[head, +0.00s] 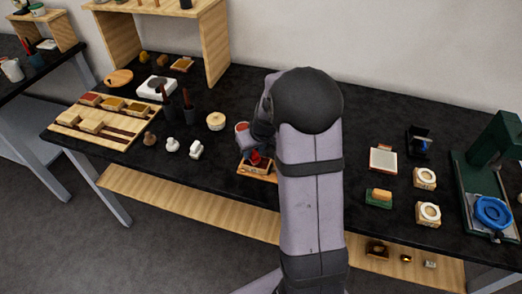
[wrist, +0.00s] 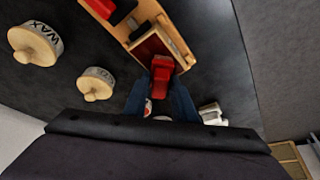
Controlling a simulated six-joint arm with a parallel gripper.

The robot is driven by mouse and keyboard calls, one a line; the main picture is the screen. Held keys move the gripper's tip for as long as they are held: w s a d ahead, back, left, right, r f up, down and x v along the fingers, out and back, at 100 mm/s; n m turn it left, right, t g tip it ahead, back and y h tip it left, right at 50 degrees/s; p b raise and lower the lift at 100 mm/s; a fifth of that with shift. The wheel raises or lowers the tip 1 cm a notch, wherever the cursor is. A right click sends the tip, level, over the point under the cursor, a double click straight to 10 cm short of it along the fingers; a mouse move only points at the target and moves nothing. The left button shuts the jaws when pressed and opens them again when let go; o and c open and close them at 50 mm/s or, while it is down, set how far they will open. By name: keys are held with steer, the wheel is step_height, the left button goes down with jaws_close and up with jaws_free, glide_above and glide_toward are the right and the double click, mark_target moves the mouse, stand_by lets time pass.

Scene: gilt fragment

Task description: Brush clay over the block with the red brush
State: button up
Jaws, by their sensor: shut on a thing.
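My gripper (wrist: 162,98) is shut on the red brush (wrist: 162,72), whose red part sticks out beyond the fingers. In the head view the red brush (head: 255,158) shows below my wrist, over a small wooden tray (head: 244,170). In the wrist view the wooden tray (wrist: 188,50) holds a block with a dark red top (wrist: 148,47). The brush tip is over or at the edge of this block; I cannot tell whether it touches. A lidded jar marked WAX (wrist: 35,42) and another lidded jar (wrist: 96,83) stand left of the tray; the second label is unreadable.
In the head view a wooden rack (head: 120,128) and dark cups holding tools (head: 189,115) stand left. Small white pieces (head: 196,150) stand between them and the tray. A green press (head: 490,165) is far right. The table's front edge is close to the tray.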

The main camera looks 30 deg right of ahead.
steer(key=shift+w+a+p, duration=0.75)
steer(key=shift+w+a, duration=0.35)
steer(key=shift+a, duration=0.1)
steer(key=shift+w+a+r+p, duration=0.1)
steer(key=shift+w+r+p, duration=0.05)
steer(key=shift+r+p, duration=0.15)
steer(key=shift+w+r+p, duration=0.1)
steer(key=shift+r+p, duration=0.2)
steer(key=shift+r, duration=0.6)
step_height(320, 180, up, 6)
steer(key=p, duration=0.4)
steer(key=shift+f, duration=0.15)
